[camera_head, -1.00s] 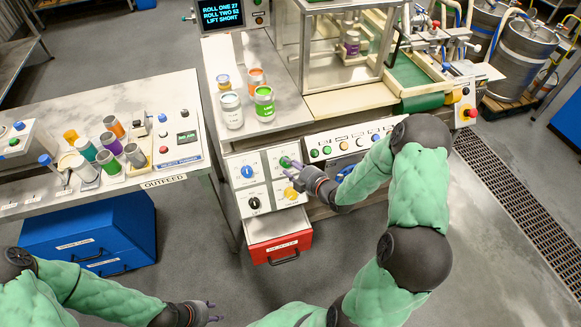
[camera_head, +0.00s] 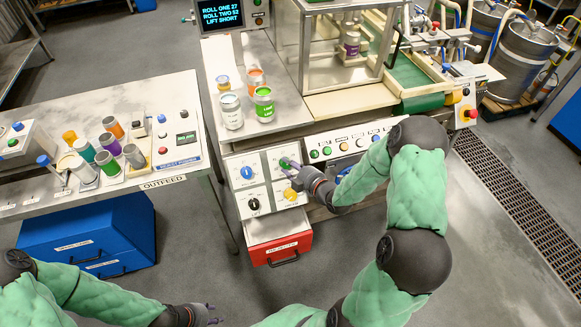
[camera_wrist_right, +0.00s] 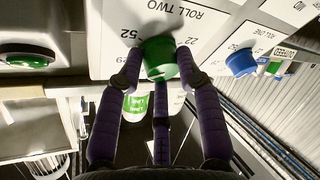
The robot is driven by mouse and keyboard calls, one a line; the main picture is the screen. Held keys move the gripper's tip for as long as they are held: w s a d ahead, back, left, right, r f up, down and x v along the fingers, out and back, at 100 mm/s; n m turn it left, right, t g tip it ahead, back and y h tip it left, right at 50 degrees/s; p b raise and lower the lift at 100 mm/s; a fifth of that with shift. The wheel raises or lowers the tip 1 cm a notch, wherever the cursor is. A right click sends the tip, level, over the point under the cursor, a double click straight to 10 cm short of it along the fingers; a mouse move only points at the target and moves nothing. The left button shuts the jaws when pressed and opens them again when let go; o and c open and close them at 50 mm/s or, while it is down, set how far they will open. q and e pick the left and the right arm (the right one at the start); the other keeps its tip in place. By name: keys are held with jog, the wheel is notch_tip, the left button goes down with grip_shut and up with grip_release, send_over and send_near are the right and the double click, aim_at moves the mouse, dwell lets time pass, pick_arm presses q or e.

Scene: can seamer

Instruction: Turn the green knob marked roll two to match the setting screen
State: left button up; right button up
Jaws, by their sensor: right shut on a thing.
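The green knob (camera_head: 285,163) is at the upper right of a white knob panel on the machine's front. My right gripper (camera_head: 291,168) is shut on it. In the right wrist view the fingers surround the green knob (camera_wrist_right: 159,58), below an inverted ROLL TWO label, with a 52 mark beside it. The knob's pointer is hidden or too unclear to read. The setting screen (camera_head: 220,15) reads ROLL ONE 27, ROLL TWO 52, LIFT SHORT. My left gripper (camera_head: 214,314) is open and empty, low over the floor.
A blue knob (camera_head: 247,172), a black knob (camera_head: 254,204) and a yellow knob (camera_head: 291,194) share the panel. A red drawer (camera_head: 280,249) sticks out below. Cans stand on the counter above. The outfeed table (camera_head: 160,90) is at the left.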

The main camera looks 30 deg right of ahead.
jog(key=shift+s+a+f+m+t+h+b, duration=0.1)
jog(key=shift+f+m+t+h+b, duration=0.1)
jog(key=shift+m+b, duration=0.35)
jog(key=shift+s+a+f+m+t+h+b, duration=0.1)
jog(key=shift+f+m+t+b, duration=0.15)
jog(key=shift+m, duration=0.4)
jog(key=m+b, duration=0.1)
jog(key=m, duration=0.1)
jog(key=m+h+b, duration=0.1)
jog(key=m, duration=0.1)
jog(key=shift+a+t+h, duration=0.2)
jog(key=shift+t+h, duration=0.1)
jog(key=shift+t, duration=0.05)
jog(key=m+h+b, duration=0.1)
jog(key=m, duration=0.2)
jog(key=shift+a+h+b, duration=0.15)
jog(key=shift+h+b, duration=0.15)
jog(key=shift+b, duration=0.1)
jog(key=shift+a+m+h+b, duration=0.1)
jog(key=shift+m+h+b, duration=0.65)
jog(key=shift+m, duration=1.35)
jog(key=shift+h, duration=0.25)
jog(key=o, duration=0.8)
jog(key=shift+w, duration=0.1)
jog(key=shift+r, duration=0.1)
